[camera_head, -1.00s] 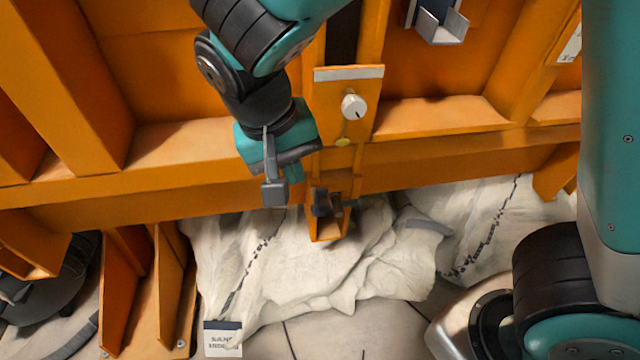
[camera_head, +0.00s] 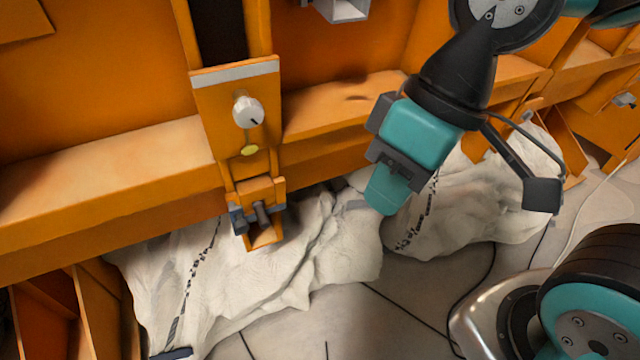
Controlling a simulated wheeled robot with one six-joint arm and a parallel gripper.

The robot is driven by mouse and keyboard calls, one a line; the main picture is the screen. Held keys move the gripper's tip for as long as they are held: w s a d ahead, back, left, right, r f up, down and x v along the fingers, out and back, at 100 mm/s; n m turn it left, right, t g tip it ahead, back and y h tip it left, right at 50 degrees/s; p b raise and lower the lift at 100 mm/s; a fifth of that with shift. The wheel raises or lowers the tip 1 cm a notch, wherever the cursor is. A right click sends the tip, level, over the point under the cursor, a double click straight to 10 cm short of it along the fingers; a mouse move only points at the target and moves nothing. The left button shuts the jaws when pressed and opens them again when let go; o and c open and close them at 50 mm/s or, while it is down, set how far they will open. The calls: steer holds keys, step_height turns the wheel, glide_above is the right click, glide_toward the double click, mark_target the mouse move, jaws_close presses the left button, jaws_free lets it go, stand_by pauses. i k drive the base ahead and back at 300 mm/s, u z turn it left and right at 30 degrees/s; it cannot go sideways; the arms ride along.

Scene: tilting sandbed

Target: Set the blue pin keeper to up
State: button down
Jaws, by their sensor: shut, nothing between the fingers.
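An orange bracket (camera_head: 263,190) hangs at the lower end of the orange post, left of centre. A dark blue-grey block (camera_head: 238,218) sits at its left side and a dark grey crosspiece (camera_head: 261,212) spans its front. I cannot tell for sure which of these is the blue pin keeper, nor its setting. My gripper (camera_head: 386,196) is right of the bracket, apart from it, pointing down in front of the white cloth. Its teal fingers are together with nothing visible between them.
A white knob (camera_head: 248,112) and a yellow tag (camera_head: 249,150) are on the orange plate above the bracket. An orange beam (camera_head: 120,215) runs across behind. Crumpled white cloth (camera_head: 290,270) lies below. Dark cables cross the pale floor (camera_head: 390,325).

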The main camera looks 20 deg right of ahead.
mark_target(241, 226)
steer(key=z, duration=0.25)
steer(key=k, duration=0.75)
steer(key=u, duration=1.05)
steer(key=i, duration=0.45)
